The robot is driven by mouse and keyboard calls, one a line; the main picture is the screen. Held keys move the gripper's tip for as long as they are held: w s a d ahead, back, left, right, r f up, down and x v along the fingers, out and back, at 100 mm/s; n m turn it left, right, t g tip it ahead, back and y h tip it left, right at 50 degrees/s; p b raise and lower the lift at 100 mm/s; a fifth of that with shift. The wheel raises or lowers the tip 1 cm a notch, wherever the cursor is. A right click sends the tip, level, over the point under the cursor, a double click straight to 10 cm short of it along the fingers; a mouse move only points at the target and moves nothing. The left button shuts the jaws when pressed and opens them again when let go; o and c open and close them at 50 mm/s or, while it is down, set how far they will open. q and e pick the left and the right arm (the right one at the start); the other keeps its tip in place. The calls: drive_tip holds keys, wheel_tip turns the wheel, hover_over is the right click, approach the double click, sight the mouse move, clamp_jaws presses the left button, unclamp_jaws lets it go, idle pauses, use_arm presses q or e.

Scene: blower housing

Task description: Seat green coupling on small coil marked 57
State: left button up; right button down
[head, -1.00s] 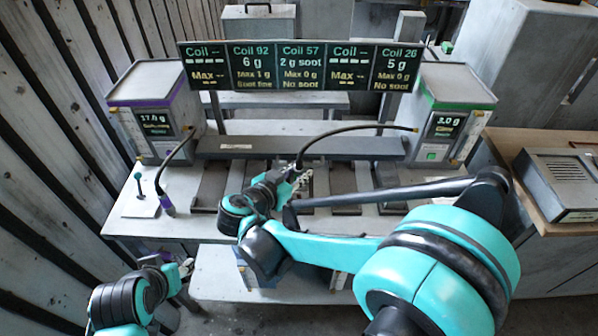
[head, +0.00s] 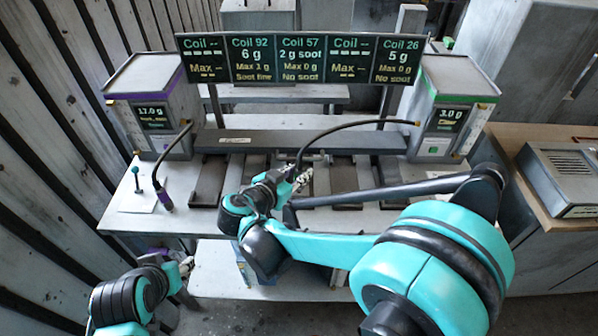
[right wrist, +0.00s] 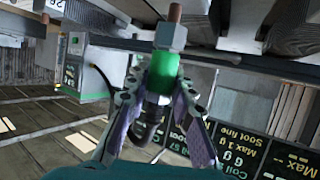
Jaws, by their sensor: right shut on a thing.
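My right gripper (right wrist: 158,98) is shut on the green coupling (right wrist: 166,66), seen in the right wrist view. A grey hex piece (right wrist: 170,37) with a copper tip (right wrist: 175,12) lines up with the coupling's end; I cannot tell whether these belong to the coupling or a coil. In the head view the right gripper (head: 298,180) is at the bench's middle, at the end of the black hose (head: 345,124) from the green-trimmed machine (head: 440,115). Coil 57's own label is not readable. My left gripper (head: 187,266) is low at left, its fingers unclear.
A sign board (head: 300,58) lists Coil 57 at 2 g soot. A purple-trimmed machine (head: 150,105) stands left, its purple-ended hose (head: 166,202) on the bench (head: 135,222). Dark slabs (head: 208,183) lie along the bench. A wooden counter (head: 518,142) stands right.

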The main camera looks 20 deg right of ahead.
drive_tip(key=shift+f+b, duration=0.8)
drive_tip(key=shift+f, duration=0.2)
drive_tip(key=c, duration=1.2)
unclamp_jaws()
drive_tip(key=v, duration=1.2)
drive_tip(key=shift+r, duration=0.1)
